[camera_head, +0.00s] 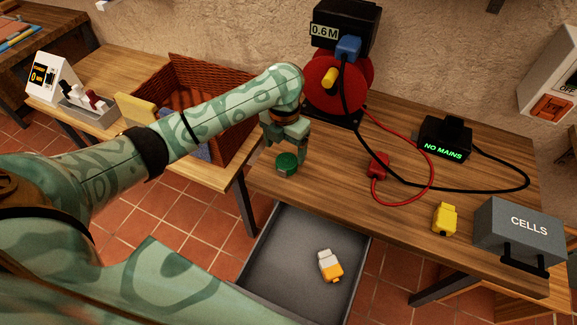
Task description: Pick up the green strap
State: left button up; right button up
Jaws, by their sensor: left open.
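The green strap (287,163) looks like a small, short green roll near the left front corner of the wooden bench. My left gripper (286,146) is open, pointing down just above and behind the roll. I cannot tell whether its fingers touch the roll. The gripper's fingers partly hide each other. My right gripper is not in view.
A red reel (322,88) stands behind the gripper. A red plug (378,166), a black NO MAINS box (445,138), a yellow block (445,218) and a grey CELLS box (515,228) are to the right. An open drawer (283,250) holds an orange-and-white block (330,265). A wicker basket (225,92) is left.

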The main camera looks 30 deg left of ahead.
aim_at(286, 161)
pick_arm(q)
jog(key=shift+f, duration=0.5)
notch_tip(286, 161, down, 5)
jog(key=b, duration=0.3)
jog(key=shift+w+d, duration=0.1)
jog(key=shift+r, duration=0.2)
jog(key=c, duration=1.1)
